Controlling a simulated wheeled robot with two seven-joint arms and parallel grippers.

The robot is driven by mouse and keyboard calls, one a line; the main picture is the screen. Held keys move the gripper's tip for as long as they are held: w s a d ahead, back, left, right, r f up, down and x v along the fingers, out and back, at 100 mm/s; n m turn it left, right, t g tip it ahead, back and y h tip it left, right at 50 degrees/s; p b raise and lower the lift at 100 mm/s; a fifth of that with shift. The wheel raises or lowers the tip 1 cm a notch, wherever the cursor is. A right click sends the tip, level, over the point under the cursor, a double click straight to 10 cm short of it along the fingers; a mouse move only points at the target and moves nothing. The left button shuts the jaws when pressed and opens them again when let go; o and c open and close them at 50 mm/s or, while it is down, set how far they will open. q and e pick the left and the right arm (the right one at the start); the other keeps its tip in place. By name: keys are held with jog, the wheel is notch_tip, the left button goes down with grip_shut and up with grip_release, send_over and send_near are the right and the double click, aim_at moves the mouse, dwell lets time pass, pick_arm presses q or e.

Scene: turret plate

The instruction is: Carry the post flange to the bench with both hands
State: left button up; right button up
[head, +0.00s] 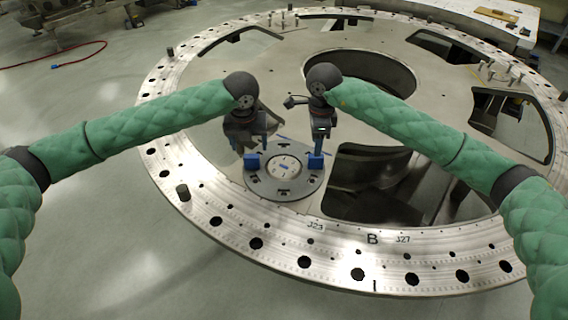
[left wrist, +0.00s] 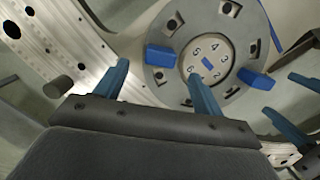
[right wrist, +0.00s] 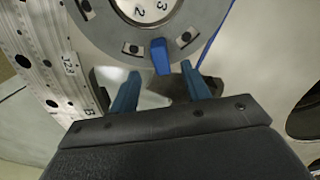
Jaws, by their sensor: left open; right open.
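The post flange (head: 257,184) is a grey ring with a numbered pale centre and two blue grip tabs. It lies flat on the large turret plate (head: 243,219), near the front rim. My left gripper (head: 251,148) is open above the flange's left tab; in the left wrist view that blue tab (left wrist: 160,57) shows just beyond and between the fingertips. My right gripper (head: 318,145) is open above the right tab; in the right wrist view that tab (right wrist: 160,55) shows between and just beyond the fingertips. Neither gripper is closed on a tab.
The plate has large cut-outs, a big round centre hole (head: 360,72) and rim holes. Short posts (head: 183,192) stand on it. A pale bench (head: 470,22) with a wooden piece is at the back right. A red cable (head: 75,50) lies on the floor at left.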

aim_at(251, 156)
jog(key=shift+d+f, duration=0.1)
pick_arm(q)
jog(key=shift+w+f, duration=0.2)
jog(key=shift+f, duration=1.1)
jog(key=shift+w+f, duration=0.15)
jog(key=shift+f, duration=1.15)
jog(key=shift+w+f, duration=0.2)
jog(key=shift+f, duration=1.1)
pick_arm(e)
jog(key=shift+f, duration=3.9)
pick_arm(q)
jog(key=c, duration=0.9)
pick_arm(e)
jog(key=c, duration=1)
pick_arm(q)
grip_shut()
pick_arm(e)
grip_shut()
